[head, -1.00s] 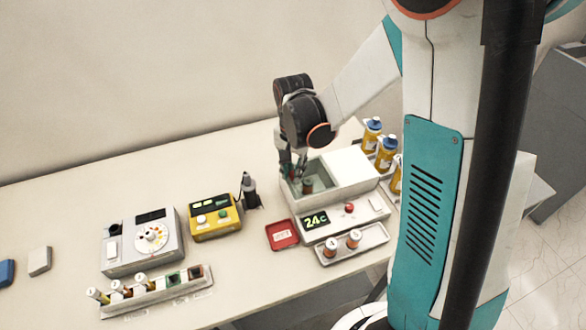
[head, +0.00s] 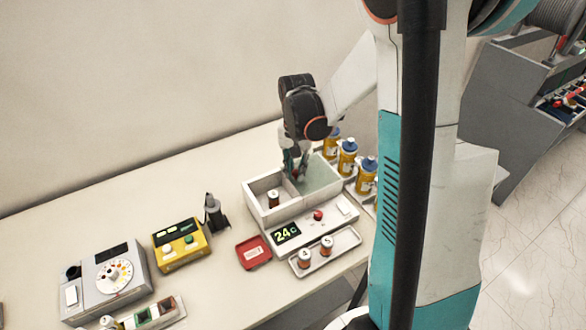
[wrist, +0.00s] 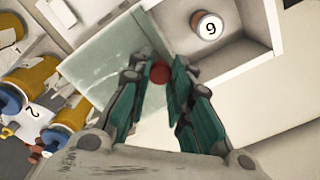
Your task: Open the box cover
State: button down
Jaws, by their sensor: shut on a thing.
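The white box (head: 262,215) stands on the table, with a "24C" display on its front. Its left compartment is uncovered, and a small numbered bottle (head: 273,198) stands inside; it also shows in the wrist view (wrist: 208,26). The clear greenish cover (head: 322,172) lies over the right part of the box, and in the wrist view it shows at left of the fingers (wrist: 100,75). My gripper (head: 294,172) is above the box, shut on the cover's red knob (wrist: 159,72) between its fingertips.
Blue-capped yellow bottles (head: 347,158) stand close behind the box at right. A tray with two small bottles (head: 340,248) and a red dish (head: 253,252) lie in front. A dark device (head: 213,213) and a yellow meter (head: 181,243) stand left. The table behind them is clear.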

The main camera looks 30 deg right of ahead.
jog(key=c, duration=1.4)
grip_release()
notch_tip(320, 180, up, 12)
